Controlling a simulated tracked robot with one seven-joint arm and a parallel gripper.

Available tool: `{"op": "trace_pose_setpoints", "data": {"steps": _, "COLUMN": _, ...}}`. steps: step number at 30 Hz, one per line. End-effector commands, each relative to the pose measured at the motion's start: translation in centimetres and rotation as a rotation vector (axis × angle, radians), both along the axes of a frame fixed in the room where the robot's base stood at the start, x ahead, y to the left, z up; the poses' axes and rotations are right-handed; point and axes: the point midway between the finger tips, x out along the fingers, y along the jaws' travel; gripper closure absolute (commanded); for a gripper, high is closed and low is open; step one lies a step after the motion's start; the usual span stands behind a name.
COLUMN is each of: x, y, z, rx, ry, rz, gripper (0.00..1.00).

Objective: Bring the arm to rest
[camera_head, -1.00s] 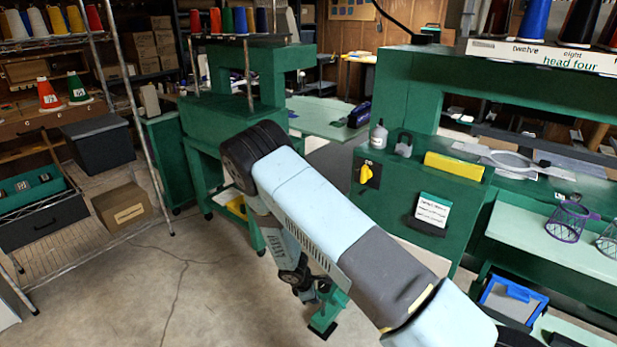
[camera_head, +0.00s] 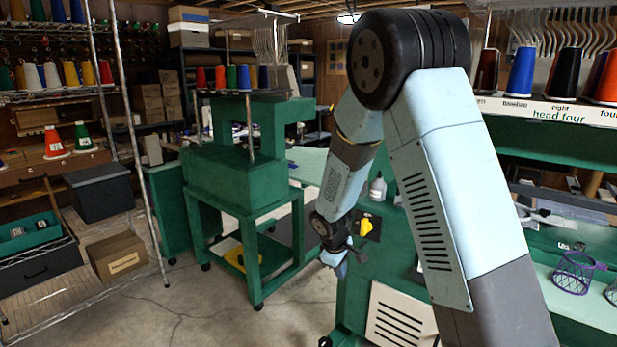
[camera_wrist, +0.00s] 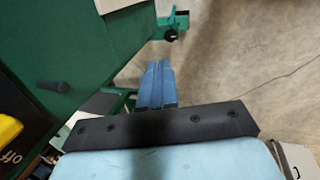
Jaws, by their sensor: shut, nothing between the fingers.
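My arm rises at the right of the head view, bends at a high black elbow joint, and its forearm slopes down to the left. My gripper (camera_head: 338,266) hangs at the forearm's lower end, in front of the green machine body. In the wrist view my gripper (camera_wrist: 156,68) shows two blue fingers lying side by side, shut with nothing between them. Below them in that view are the concrete floor and a green machine side. The arm hides part of the green machine and its table.
A green machine stand (camera_head: 215,190) on casters is left of my gripper. A yellow rotary switch (camera_head: 366,226) is close to its right. Cones stand on the "head four" shelf (camera_head: 545,110) at right. A wire rack (camera_head: 150,215) stands at left. Concrete floor (camera_head: 190,315) is open at front.

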Motion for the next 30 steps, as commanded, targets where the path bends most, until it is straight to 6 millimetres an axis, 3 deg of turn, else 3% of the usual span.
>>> {"op": "trace_pose_setpoints", "data": {"steps": 3, "x": -0.8, "y": -1.5, "z": 3.8, "rx": 0.036, "ry": -0.028, "rz": -0.074, "gripper": 1.0}}
{"op": "trace_pose_setpoints", "data": {"steps": 15, "x": -5.4, "y": -6.5, "z": 14.3, "rx": 0.152, "ry": -0.103, "rz": -0.301, "gripper": 1.0}}
{"op": "trace_pose_setpoints", "data": {"steps": 30, "x": -14.3, "y": -11.6, "z": 24.0, "rx": 0.296, "ry": -0.197, "rz": -0.553, "gripper": 1.0}}
